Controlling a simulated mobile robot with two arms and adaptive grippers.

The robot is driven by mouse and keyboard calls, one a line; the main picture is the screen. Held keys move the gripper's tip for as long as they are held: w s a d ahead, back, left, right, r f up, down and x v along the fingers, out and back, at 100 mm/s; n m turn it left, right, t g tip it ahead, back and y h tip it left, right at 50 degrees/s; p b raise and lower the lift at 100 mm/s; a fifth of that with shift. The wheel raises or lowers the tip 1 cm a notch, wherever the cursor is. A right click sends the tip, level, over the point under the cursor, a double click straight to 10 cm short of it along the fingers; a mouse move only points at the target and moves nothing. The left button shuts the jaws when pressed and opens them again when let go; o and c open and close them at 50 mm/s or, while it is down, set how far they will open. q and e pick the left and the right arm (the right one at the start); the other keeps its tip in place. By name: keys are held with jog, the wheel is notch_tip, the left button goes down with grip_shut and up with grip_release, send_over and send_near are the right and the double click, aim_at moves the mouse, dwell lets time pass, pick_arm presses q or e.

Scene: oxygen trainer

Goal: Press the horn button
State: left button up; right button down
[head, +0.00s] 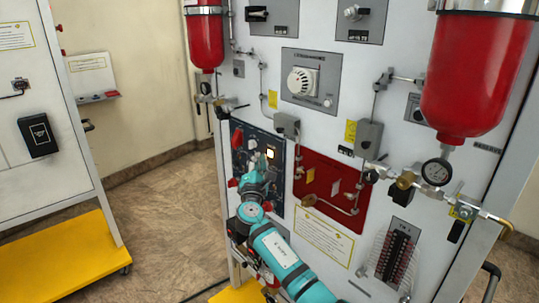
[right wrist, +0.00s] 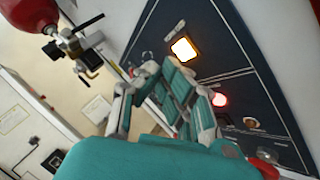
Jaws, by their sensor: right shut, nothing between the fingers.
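The dark blue control panel (head: 278,186) is on the lower left of the white trainer board. A lit, pale square button (head: 270,153) is on it; it glows large in the right wrist view (right wrist: 183,48). A glowing red round light or button (right wrist: 220,99) sits lower on the panel. I cannot read which control is the horn button. My right gripper (head: 261,163) is shut and empty, in front of the panel just below the lit square in the head view. Its fingers (right wrist: 165,75) point toward the panel; contact cannot be told. My left gripper is out of view.
Red cylinders (head: 478,75) hang at the upper right and upper left (head: 205,38) of the board. A red panel (head: 325,190) adjoins the blue one. Another board on a yellow base (head: 70,262) stands at left, with open floor between.

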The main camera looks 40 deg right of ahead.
jog(key=shift+d, duration=0.45)
jog(key=shift+w+d+b, duration=0.1)
jog(key=shift+d+b, duration=0.2)
jog(key=shift+d, duration=0.1)
dwell(0.9)
jog(key=shift+a, duration=0.85)
jog(key=a, duration=0.5)
jog(key=shift+s, duration=0.3)
dwell(0.5)
